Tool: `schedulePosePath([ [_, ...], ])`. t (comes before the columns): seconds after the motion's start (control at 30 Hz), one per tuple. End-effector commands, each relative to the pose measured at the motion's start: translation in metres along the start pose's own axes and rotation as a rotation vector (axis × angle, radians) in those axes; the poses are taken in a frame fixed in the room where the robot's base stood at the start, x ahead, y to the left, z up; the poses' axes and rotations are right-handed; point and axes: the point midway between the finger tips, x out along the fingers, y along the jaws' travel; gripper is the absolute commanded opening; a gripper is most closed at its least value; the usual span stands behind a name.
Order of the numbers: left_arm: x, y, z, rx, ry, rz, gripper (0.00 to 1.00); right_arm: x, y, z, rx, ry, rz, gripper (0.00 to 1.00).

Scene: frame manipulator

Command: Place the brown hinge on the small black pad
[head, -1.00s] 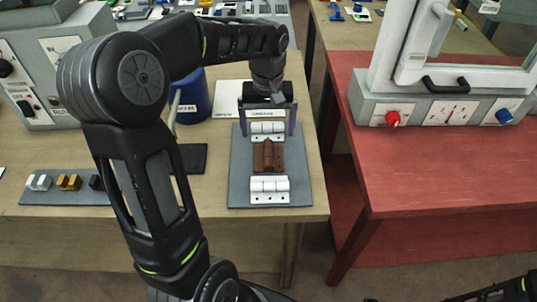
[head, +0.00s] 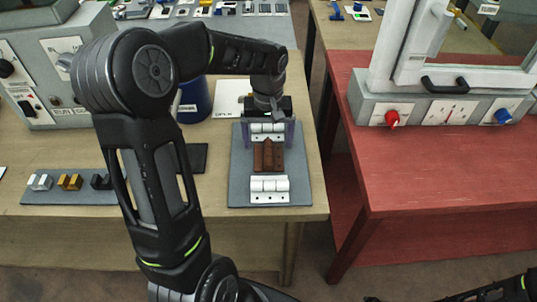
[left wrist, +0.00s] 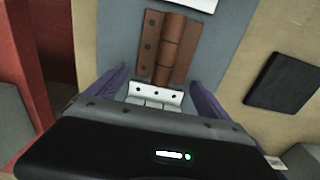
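The brown hinge (head: 268,156) lies on the grey board (head: 299,180) between two white hinges, the far one (head: 267,132) and the near one (head: 269,189). My left gripper (head: 263,134) is open, pointing down, its fingers on either side of the far white hinge. In the left wrist view the purple-grey fingers (left wrist: 158,92) stand apart, with the white hinge (left wrist: 155,94) between them and the brown hinge (left wrist: 170,48) just beyond. Nothing is visibly gripped. The small black pad (head: 198,158) lies left of the board, partly hidden by my arm; it also shows in the left wrist view (left wrist: 283,82).
A blue container (head: 194,102) stands behind the pad, partly hidden by my arm. A strip (head: 130,197) with small coloured blocks lies at the left. The red table (head: 430,175) stands right across a gap. Part of my right arm shows at the bottom right.

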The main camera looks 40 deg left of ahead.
Motion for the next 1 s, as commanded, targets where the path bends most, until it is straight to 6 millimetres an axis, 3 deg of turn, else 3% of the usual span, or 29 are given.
schedulePosePath([
  [0.83,-0.0002,0.0001,-0.0001,0.0,0.0,0.0,0.2,0.0,0.0,0.0,0.0,0.0,0.0,0.36],
  [1.0,-0.0011,0.0001,-0.0002,0.0,0.001,0.0,0.19,0.0001,0.0,0.0,0.0,0.0,0.0,0.36],
])
